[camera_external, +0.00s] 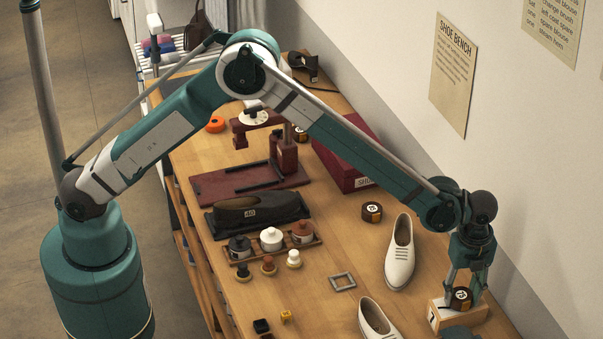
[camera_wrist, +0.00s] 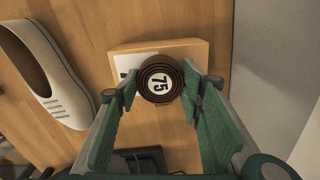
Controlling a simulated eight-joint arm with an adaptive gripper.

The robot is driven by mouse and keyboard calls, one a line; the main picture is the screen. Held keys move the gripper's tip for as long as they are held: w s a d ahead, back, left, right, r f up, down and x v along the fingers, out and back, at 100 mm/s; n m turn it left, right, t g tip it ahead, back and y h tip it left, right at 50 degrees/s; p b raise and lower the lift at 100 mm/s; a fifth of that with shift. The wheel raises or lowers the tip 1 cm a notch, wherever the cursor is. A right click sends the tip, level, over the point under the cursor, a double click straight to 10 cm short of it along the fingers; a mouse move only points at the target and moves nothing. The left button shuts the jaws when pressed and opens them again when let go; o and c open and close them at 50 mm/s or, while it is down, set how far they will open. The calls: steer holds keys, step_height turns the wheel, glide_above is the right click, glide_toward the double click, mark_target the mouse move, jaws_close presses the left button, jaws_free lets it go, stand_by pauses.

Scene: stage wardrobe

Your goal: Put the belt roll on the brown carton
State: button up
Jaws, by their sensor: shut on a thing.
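The belt roll (camera_external: 461,299) is a dark brown coil with a white number disc. In the wrist view the belt roll (camera_wrist: 160,80) reads 75 and sits between my fingertips. My gripper (camera_external: 467,290) is shut on it at the right end of the bench; it also shows in the wrist view (camera_wrist: 161,88). The brown carton (camera_external: 439,316) is a small tan box with a white label. The carton (camera_wrist: 195,46) lies directly under the roll in the wrist view. I cannot tell whether the roll touches the carton's top.
White shoes (camera_external: 399,252) stand left of the carton. Another belt roll (camera_external: 372,211) and a metal frame (camera_external: 342,282) lie on the wooden bench (camera_external: 330,245). A dark object (camera_external: 458,332) is close in front of the carton. The wall is close on the right.

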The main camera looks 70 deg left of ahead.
mark_target(461, 295)
steer(key=shift+f, duration=0.15)
steer(key=o, duration=1)
steer(key=shift+c, duration=0.2)
step_height(461, 295, up, 12)
steer(key=shift+r, duration=0.2)
stand_by(0.3)
